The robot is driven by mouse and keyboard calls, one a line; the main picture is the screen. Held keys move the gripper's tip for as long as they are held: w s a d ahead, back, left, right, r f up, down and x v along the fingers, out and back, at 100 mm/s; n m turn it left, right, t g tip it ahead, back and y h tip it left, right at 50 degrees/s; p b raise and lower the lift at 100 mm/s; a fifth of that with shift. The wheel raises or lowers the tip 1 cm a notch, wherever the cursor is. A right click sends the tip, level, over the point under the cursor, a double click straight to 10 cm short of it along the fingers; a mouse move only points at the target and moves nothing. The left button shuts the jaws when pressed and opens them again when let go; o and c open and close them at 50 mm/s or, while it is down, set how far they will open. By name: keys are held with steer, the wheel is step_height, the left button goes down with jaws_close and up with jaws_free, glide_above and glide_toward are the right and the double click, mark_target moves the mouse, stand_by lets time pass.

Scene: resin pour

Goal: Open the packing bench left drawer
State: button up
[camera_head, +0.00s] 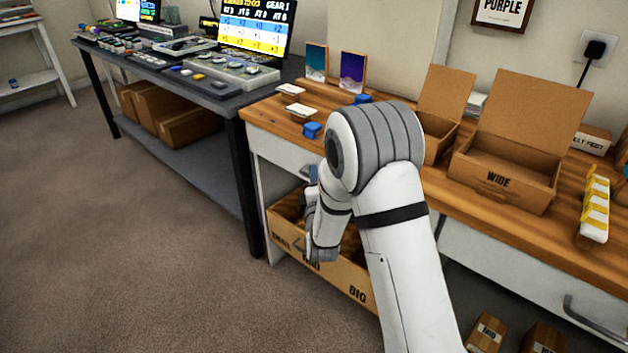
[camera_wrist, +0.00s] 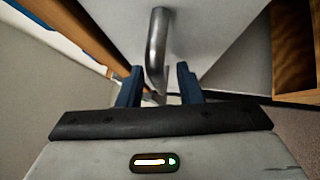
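The packing bench left drawer (camera_head: 283,153) has a white front under the wooden top and looks shut in the head view. My arm hides much of it. In the wrist view its pale front (camera_wrist: 205,30) fills the upper middle, with a curved metal handle (camera_wrist: 157,45) standing out from it. My gripper (camera_wrist: 159,76) is open, its two blue fingers on either side of the handle's near end. Gaps show on both sides of the handle. In the head view, my arm hides most of the gripper.
A long cardboard box (camera_head: 345,280) lies below the drawer. Open boxes, including a WIDE box (camera_head: 500,190), stand on the bench top (camera_head: 465,205). The bench's right drawer (camera_head: 500,262) looks shut. A dark table (camera_head: 215,92) stands left; the carpet (camera_head: 130,250) in front is clear.

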steer(key=shift+c, duration=0.2)
jaws_close()
stand_by(0.3)
